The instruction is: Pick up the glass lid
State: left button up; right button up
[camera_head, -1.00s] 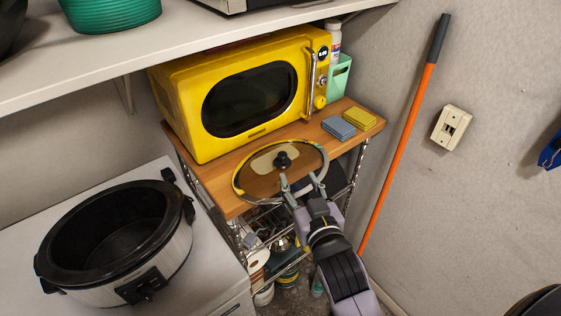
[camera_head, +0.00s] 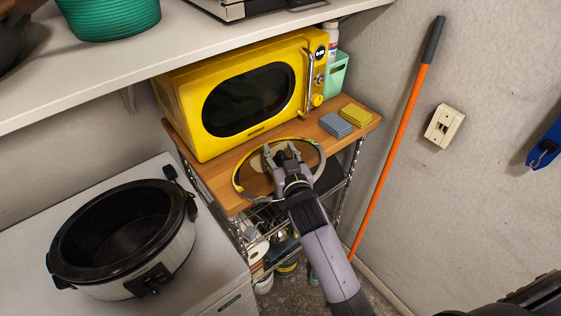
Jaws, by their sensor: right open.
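The round glass lid (camera_head: 255,183) lies on the wooden top of the shelf cart (camera_head: 213,178), in front of the yellow microwave. It has a pale rim and is see-through. My right gripper (camera_head: 281,150) is over the lid, its fingers apart at the dark knob in the lid's middle. The knob is mostly hidden by the gripper, so I cannot tell whether the fingers touch it. My left gripper is not in view.
The yellow microwave (camera_head: 180,112) stands close behind the lid. Blue (camera_head: 336,125) and yellow (camera_head: 355,115) sponges lie to its right. A black slow cooker (camera_head: 120,235) stands open on the white surface at left. A white shelf (camera_head: 120,80) overhangs the microwave.

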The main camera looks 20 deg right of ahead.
jog(key=shift+s, duration=0.1)
jog(key=shift+c, duration=0.5)
grip_shut()
jog(key=shift+r, duration=0.1)
